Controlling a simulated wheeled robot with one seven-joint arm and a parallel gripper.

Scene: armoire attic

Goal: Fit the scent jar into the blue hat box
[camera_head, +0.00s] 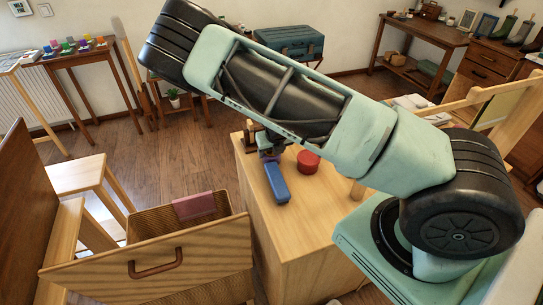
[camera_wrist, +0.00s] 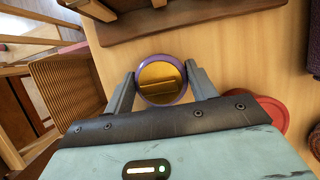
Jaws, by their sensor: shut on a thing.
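In the wrist view, my gripper (camera_wrist: 160,73) is shut on a round jar (camera_wrist: 163,78) with a purple rim and a golden top with a raised bar. The jar sits between both fingertips, over the light wooden top. In the head view, my arm hides most of the gripper. A long blue box-like thing (camera_head: 277,183) lies on the cabinet top (camera_head: 290,228), just in front of where my gripper is. I cannot tell whether it is the blue hat box. No other blue box shows clearly. Whether the jar touches the wood is unclear.
A red round thing (camera_head: 308,161) stands right of my gripper; it also shows close to the right finger in the wrist view (camera_wrist: 268,112). An open drawer (camera_head: 150,268) with a pink cloth (camera_head: 194,206) is at left. A teal suitcase (camera_head: 288,40) is far back.

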